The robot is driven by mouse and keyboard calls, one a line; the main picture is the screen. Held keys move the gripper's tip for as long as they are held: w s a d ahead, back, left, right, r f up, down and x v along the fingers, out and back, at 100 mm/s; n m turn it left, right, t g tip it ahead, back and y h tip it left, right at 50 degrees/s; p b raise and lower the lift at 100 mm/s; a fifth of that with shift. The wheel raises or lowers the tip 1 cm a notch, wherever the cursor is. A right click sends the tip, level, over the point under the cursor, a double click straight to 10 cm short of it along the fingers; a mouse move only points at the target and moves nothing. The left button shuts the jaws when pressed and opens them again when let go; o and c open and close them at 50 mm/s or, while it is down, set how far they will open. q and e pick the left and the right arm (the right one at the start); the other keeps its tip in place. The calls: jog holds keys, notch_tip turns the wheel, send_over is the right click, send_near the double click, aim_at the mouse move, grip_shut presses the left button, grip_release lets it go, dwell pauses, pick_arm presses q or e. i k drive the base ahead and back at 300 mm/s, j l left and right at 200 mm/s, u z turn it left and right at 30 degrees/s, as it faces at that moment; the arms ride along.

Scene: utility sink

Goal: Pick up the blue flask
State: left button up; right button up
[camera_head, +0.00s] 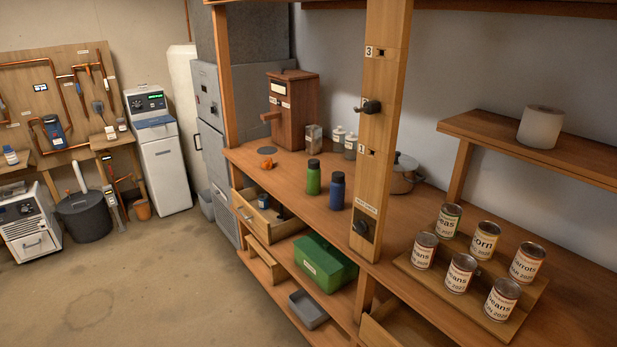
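The blue flask (337,191) stands upright on the wooden counter, with a dark cap. A green flask (313,178) of similar shape stands just to its left, a small gap apart. The wooden post (376,130) rises to the right of the blue flask. Neither of my grippers shows in the head view.
Several labelled cans (460,273) stand on a wooden board at the right. A pot (404,174) sits behind the post. A wooden dispenser box (292,108) stands at the counter's far end. An open drawer (262,214) juts out below the flasks. Floor (150,285) at left is clear.

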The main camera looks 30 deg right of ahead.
aim_at(337, 184)
jog(key=i+z, duration=0.25)
jog(key=i, duration=0.2)
jog(key=i+j+z, duration=0.25)
jog(key=i, duration=0.25)
jog(key=i+j+z, duration=0.3)
jog(key=i, duration=0.15)
